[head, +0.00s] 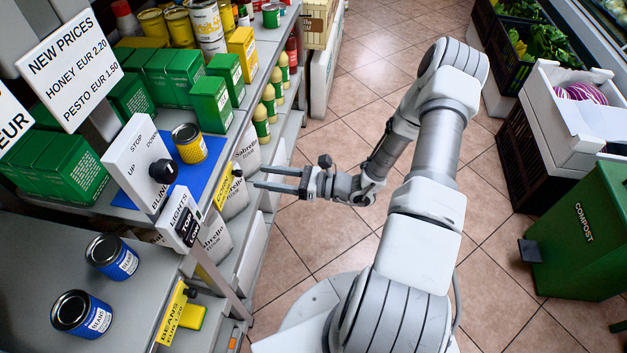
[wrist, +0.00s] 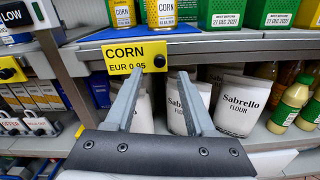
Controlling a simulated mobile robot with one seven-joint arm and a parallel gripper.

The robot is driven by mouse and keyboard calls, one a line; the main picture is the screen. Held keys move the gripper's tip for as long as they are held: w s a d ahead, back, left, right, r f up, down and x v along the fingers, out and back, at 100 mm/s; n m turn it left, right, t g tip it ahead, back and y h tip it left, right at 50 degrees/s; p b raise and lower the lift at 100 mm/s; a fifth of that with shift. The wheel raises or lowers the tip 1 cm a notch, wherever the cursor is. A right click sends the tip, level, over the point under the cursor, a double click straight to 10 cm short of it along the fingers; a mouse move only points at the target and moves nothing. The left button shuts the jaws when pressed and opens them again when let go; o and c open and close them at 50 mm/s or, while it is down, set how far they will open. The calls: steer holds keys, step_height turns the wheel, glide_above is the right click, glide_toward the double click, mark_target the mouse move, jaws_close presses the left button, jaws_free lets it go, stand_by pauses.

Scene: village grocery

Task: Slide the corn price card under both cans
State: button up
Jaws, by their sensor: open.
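The yellow corn price card (wrist: 136,57), reading EUR 0.95, stands at the shelf's front edge below the cans; the head view also shows it (head: 224,187). Two corn cans, a left one (wrist: 128,13) and a right one (wrist: 161,13), stand just above it in the wrist view. The head view shows one yellow can (head: 190,147) on a blue mat (head: 209,168); the other seems hidden behind the white switch box. My gripper (head: 259,178) is open and empty in front of the shelf. In the wrist view its fingertips (wrist: 158,76) lie just below and right of the card's middle, apparently short of it.
The white switch box (head: 140,165) stands left of the can. Green boxes (head: 210,107) stand behind it. Flour bags (wrist: 240,103) fill the shelf below. Bean cans (head: 82,314) and a beans card (head: 172,314) are at lower left. The aisle floor (head: 310,240) is clear.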

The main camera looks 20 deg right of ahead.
steer(key=v, duration=1.2)
steer(key=shift+p, duration=0.35)
